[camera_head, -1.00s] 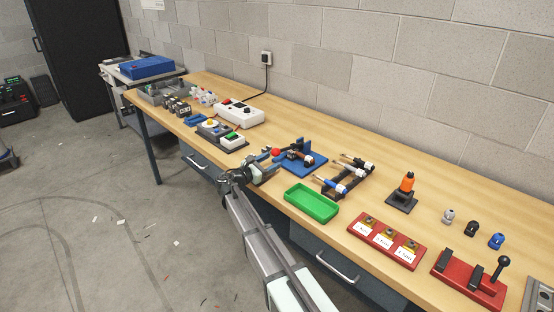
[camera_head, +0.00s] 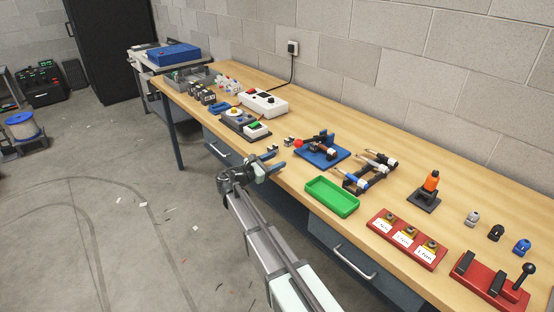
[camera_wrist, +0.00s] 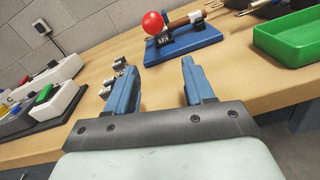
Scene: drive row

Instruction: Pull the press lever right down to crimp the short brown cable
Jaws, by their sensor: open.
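The press (camera_head: 330,152) is blue, with a flat base and a short upright, and stands near the bench's front edge. It also shows in the wrist view (camera_wrist: 190,42). Its lever's red ball knob (camera_head: 298,143) hangs low at the base's left end; it also shows in the wrist view (camera_wrist: 154,22). I cannot tell whether the lever is fully down. A brown piece (camera_wrist: 183,18), perhaps the short brown cable, lies across the press. My gripper (camera_head: 277,159) is open and empty, its blue fingers apart from the knob. It also shows in the wrist view (camera_wrist: 155,72).
A green tray (camera_head: 331,196) lies to the right of the press. A rack of tools (camera_head: 369,171) stands beyond it. Small metal parts (camera_head: 288,141) lie left of the knob. A grey and white box with a green button (camera_head: 257,130) stands further left.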

